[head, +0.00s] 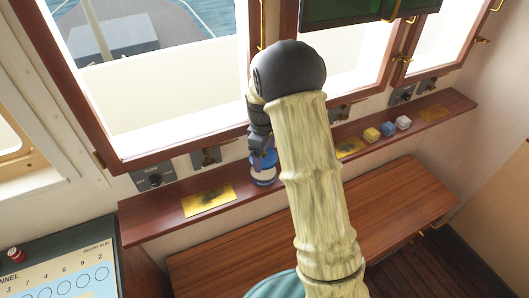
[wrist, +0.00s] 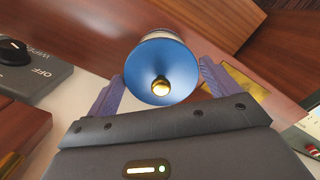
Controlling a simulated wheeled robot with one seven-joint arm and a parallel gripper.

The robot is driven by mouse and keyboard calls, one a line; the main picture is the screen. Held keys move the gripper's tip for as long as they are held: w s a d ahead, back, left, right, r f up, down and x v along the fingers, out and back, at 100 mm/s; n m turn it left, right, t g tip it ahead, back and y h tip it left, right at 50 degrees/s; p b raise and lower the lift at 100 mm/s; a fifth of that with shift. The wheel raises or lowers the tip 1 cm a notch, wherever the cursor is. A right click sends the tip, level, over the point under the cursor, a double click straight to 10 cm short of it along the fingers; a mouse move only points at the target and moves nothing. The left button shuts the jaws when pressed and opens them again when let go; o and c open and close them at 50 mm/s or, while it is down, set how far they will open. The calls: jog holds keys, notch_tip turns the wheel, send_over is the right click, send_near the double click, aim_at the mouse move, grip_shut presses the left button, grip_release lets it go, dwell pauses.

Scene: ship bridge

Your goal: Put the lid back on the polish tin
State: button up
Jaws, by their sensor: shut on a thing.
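A blue lid (wrist: 150,65) with a round brass knob (wrist: 160,86) is between the two purple fingers of my gripper (wrist: 160,76), which is shut on it. In the head view my gripper (head: 262,158) points down over the wooden shelf below the window. The polish tin (head: 264,175), with a pale band and blue lower edge, stands on the shelf right under the fingers. In the wrist view a pale part of the tin (wrist: 158,32) shows past the lid's far edge. I cannot tell whether the lid touches the tin; the fingers and arm hide the join.
The narrow wooden shelf (head: 150,221) holds a brass plate (head: 208,200) left of the tin. Yellow (head: 371,134), blue (head: 388,129) and white (head: 403,122) blocks sit farther right. A wiper switch box (head: 155,179) is on the wall behind. A lower wooden bench (head: 400,205) lies in front.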

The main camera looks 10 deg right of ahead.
jog(key=shift+f+b, duration=1.5)
jog(key=shift+f, duration=1)
jog(key=shift+p, duration=0.35)
jog(key=shift+f, duration=0.15)
dwell(0.9)
jog(key=o, duration=0.8)
jog(key=shift+o, duration=0.2)
jog(key=shift+p, duration=0.3)
